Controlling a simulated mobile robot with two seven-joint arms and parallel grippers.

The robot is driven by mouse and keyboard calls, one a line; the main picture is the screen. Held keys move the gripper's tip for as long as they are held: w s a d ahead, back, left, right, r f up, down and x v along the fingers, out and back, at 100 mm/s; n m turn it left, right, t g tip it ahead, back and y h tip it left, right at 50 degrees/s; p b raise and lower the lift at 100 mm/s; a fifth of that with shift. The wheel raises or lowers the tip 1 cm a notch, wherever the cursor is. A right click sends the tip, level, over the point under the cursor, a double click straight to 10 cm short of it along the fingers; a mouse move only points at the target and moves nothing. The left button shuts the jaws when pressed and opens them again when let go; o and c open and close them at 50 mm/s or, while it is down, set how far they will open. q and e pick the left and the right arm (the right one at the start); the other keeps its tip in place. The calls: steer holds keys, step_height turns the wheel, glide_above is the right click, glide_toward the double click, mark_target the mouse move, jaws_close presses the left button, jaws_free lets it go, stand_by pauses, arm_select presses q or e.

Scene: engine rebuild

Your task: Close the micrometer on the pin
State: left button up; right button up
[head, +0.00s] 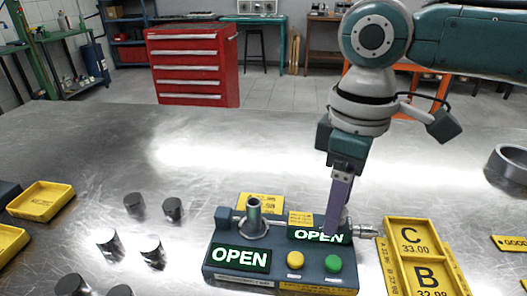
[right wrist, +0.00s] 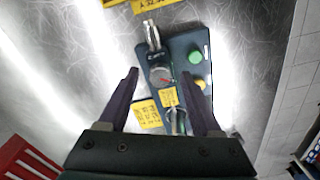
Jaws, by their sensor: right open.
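The micrometer station (head: 225,272) is a dark block on the metal table, with two green OPEN displays, a yellow button (head: 295,260) and a green button (head: 333,263). An upright cylinder (head: 254,212), which looks like the pin, stands at its left part inside a light ring. The micrometer's silver thimble (head: 366,231) sticks out at the right end; it also shows in the right wrist view (right wrist: 152,36). My right gripper (head: 333,230) points down over the station's right part, and its open fingers (right wrist: 160,76) straddle the micrometer with nothing held. Contact cannot be told. My left gripper is out of view.
Yellow trays marked C and B (head: 386,262) stand just right of the station. Several dark and shiny cylinders (head: 151,250) stand on the table to the left, with yellow trays (head: 41,201) farther left. A metal ring (head: 508,165) lies at the far right.

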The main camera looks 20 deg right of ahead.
jaws_close()
stand_by(0.5)
